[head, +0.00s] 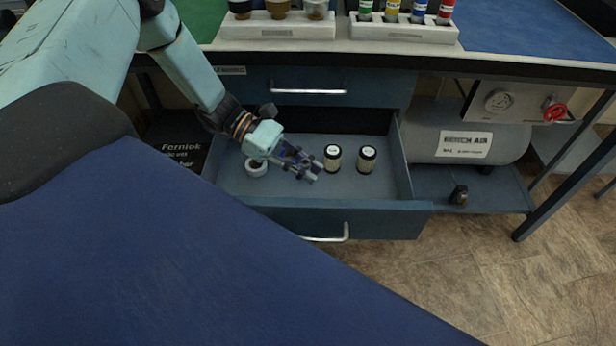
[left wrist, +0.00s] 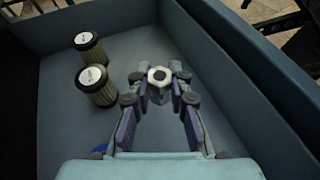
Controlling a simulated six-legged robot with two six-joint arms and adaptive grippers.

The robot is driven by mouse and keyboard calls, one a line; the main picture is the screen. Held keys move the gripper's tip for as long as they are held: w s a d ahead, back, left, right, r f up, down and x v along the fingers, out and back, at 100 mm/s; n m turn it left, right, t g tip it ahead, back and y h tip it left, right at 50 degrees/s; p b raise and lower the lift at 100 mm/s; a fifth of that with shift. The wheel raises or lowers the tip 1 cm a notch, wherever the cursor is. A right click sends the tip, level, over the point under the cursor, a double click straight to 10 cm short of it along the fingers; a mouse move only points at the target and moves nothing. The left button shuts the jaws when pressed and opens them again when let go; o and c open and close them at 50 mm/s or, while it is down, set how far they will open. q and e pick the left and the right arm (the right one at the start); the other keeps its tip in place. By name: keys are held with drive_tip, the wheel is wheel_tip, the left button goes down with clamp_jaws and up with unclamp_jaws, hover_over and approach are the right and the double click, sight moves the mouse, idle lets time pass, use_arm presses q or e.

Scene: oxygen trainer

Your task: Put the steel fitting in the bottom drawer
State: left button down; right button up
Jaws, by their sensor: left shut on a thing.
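The bottom drawer (head: 290,216) is pulled open under the bench, and my left gripper (head: 308,172) reaches down over its inside. In the left wrist view, my left gripper (left wrist: 160,84) is shut on the steel fitting (left wrist: 159,74), a small pale hexagonal piece with a dark hole, held at the fingertips. The drawer floor (left wrist: 135,48) lies below it; I cannot tell whether the fitting touches the floor. In the head view the fitting is too small to make out. My right gripper is in neither view.
Two filter cartridges (head: 332,158) (head: 367,159) stand in the drawer right of the gripper. A white ring-shaped roll (head: 256,167) lies left of it. A shut drawer (head: 308,88) is above. An air tank (head: 465,142) stands right. The drawer's near floor is mostly clear.

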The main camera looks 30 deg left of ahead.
sight(307, 191)
use_arm(q)
wheel_tip(307, 191, down, 2)
drive_tip(key=shift+d+f+b, duration=0.1)
drive_tip(key=shift+b, duration=0.25)
drive_tip(key=shift+f+b, duration=0.7)
drive_tip(key=shift+f, duration=0.85)
drive_tip(key=shift+r, duration=0.1)
drive_tip(key=c, duration=1.3)
unclamp_jaws()
drive_tip(key=shift+f, duration=0.2)
drive_tip(key=shift+o, duration=0.2)
drive_tip(key=shift+r, duration=0.1)
